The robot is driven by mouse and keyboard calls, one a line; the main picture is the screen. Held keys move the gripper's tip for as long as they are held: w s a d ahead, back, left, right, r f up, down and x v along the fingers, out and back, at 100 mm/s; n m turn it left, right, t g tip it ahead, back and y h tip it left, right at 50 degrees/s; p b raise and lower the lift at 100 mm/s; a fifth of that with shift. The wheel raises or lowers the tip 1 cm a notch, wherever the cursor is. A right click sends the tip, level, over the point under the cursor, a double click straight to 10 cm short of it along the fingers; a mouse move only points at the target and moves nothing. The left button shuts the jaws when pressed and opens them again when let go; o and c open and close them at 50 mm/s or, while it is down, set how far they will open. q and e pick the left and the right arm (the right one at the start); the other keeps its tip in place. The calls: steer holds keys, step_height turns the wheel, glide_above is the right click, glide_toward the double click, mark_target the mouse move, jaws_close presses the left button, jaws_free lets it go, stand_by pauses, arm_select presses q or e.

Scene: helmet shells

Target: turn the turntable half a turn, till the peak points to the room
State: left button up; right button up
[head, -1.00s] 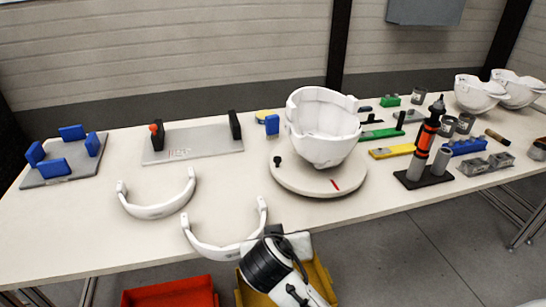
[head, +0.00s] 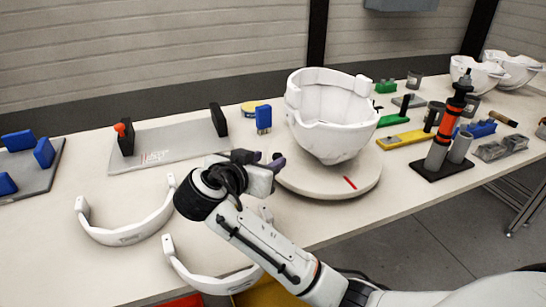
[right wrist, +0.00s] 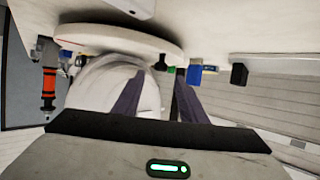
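The round white turntable (head: 322,187) stands on the table with a white helmet shell (head: 335,115) on it, open side up. A red mark (head: 350,182) is on its near side. I cannot clearly tell which part of the shell is the peak. My right gripper (head: 266,160) is at the turntable's left edge. In the right wrist view its fingers (right wrist: 158,85) are apart, with the turntable's dark knob (right wrist: 160,62) between or just beyond their tips. The gripper hides that knob in the head view. My left gripper is not in view.
Two white curved bands (head: 128,232) lie at the front left. A grey plate (head: 165,147) with dark posts and a blue block (head: 263,119) stand behind my gripper. A black and orange tool (head: 450,115) in a stand is to the right. More shells (head: 512,68) stand far right.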

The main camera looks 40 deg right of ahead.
mark_target(277, 156)
steer(key=x, duration=0.5)
steer(key=shift+w+d+f, duration=0.15)
jaws_close()
